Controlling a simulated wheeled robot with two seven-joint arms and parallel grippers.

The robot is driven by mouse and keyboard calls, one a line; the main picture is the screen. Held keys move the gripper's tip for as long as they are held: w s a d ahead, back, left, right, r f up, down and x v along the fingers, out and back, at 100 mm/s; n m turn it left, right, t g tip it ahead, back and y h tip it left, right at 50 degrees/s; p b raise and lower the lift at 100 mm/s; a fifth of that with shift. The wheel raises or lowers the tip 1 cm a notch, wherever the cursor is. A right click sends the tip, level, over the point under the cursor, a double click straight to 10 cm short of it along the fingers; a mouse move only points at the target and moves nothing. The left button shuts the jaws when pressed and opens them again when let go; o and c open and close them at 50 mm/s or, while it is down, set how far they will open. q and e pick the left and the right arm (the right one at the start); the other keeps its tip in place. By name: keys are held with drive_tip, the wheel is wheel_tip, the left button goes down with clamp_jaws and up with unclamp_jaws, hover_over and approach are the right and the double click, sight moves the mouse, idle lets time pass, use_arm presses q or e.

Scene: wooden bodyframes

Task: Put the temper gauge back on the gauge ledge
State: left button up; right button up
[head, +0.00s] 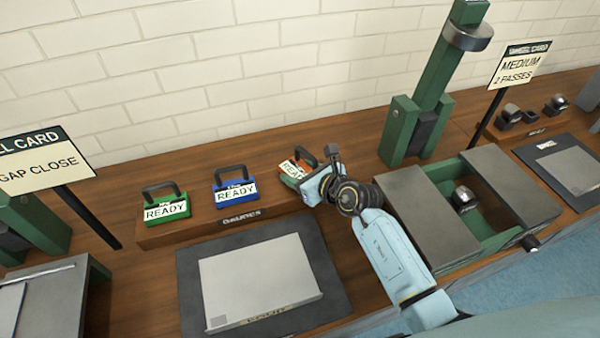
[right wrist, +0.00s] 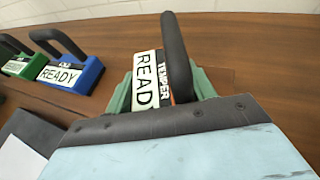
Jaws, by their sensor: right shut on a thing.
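The temper gauge (head: 293,167) is an orange block with a dark handle and a READY label, at the right end of the gauge ledge (head: 212,226). It also shows in the right wrist view (right wrist: 146,82), with its TEMPER lettering and dark handle. My right gripper (head: 312,178) is shut on the temper gauge at the ledge, and its green fingers sit on both sides of it. I cannot tell whether the gauge's underside touches the ledge. My left gripper is not in view.
A blue gauge (head: 235,190) and a green gauge (head: 165,205) stand on the ledge to the left. A grey plate on a dark mat (head: 338,290) lies in front. A green machine with grey blocks (head: 520,195) and a green post (head: 400,130) stand to the right.

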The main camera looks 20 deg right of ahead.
drive_tip(key=shift+f, duration=0.1)
drive_tip(key=o, duration=1.2)
drive_tip(key=shift+o, duration=0.2)
drive_tip(key=shift+s+d+r, duration=0.1)
drive_tip(key=shift+s+r, duration=0.15)
drive_tip(key=p+v, duration=0.2)
drive_tip(key=v, duration=0.9)
drive_tip(key=shift+s, duration=0.2)
drive_tip(key=shift+d+r, duration=0.1)
